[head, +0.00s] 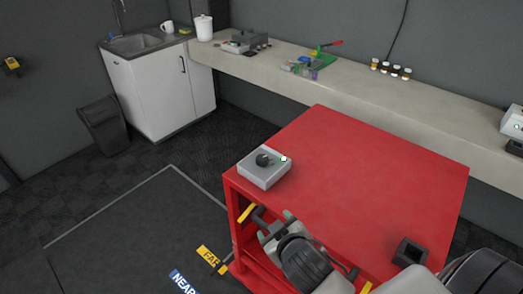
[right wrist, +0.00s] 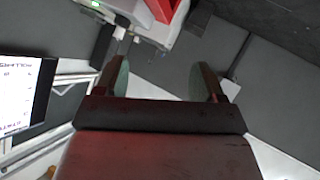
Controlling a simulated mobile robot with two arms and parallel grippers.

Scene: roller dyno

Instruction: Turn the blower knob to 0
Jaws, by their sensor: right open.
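The blower knob (head: 264,159) is a black round knob on top of a grey box (head: 263,176), which sits at the near left corner of the red cart top. A small white dot shows just right of the knob; the dial numbers are too small to read. My right gripper (head: 273,224) is at the cart's front side, below and in front of the box, apart from the knob. In the right wrist view, its two green-padded fingers (right wrist: 165,78) are spread with nothing between them. The knob cannot be made out there. My left gripper is not in view.
The red cart (head: 370,165) has a mostly clear top, with a small dark square holder (head: 409,251) at its near right. A long bench (head: 330,85) with tools and jars runs behind it. A screen (right wrist: 22,95) shows at left in the right wrist view.

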